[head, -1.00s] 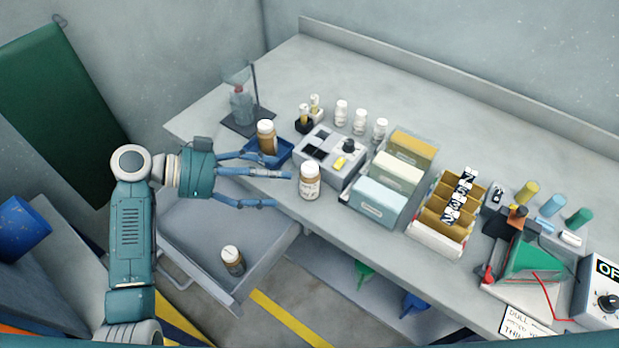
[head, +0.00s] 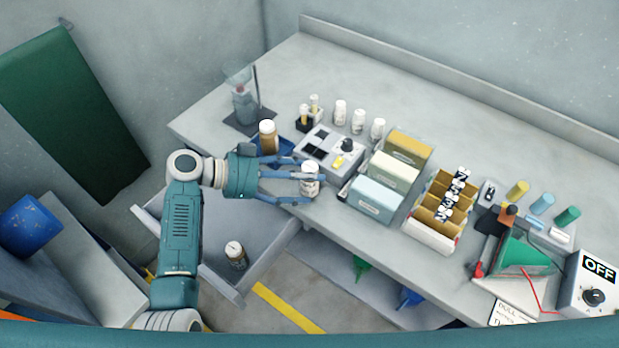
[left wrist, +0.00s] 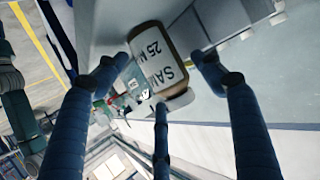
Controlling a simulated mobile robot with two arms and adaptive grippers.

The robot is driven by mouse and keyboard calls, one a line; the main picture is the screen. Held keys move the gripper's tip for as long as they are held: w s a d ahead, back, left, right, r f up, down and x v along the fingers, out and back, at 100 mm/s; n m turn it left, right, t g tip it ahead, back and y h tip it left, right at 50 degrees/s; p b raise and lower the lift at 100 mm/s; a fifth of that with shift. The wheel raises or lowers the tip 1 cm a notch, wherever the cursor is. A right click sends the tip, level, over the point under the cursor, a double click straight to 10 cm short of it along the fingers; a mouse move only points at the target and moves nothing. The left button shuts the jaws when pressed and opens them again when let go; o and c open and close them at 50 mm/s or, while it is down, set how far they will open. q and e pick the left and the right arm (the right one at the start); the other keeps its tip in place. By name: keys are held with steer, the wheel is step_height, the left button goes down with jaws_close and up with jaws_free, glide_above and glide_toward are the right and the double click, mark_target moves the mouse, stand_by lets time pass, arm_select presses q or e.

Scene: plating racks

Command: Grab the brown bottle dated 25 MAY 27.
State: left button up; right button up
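A brown bottle with a white cap and white label (head: 310,187) stands at the bench's front edge. In the left wrist view its label (left wrist: 158,58) reads "SAM… 25 M…"; the rest of the date is hidden. My left gripper (head: 308,184) is at this bottle, its fingers spread and reaching around it. In the left wrist view the fingers (left wrist: 162,75) lie either side of the bottle and do not look closed on it. A second brown bottle (head: 268,138) stands in the blue tray, and a third (head: 236,256) is in the open drawer; their dates are unreadable. My right gripper is not in view.
A grey device (head: 330,150) and file boxes (head: 378,192) stand just right of the bottle. White bottles (head: 358,121) stand behind. The blue tray (head: 288,148) is close behind my left fingers. The open drawer (head: 205,262) juts out below my arm.

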arm_select(q)
steer(key=c, duration=0.9)
steer(key=shift+r, duration=0.1)
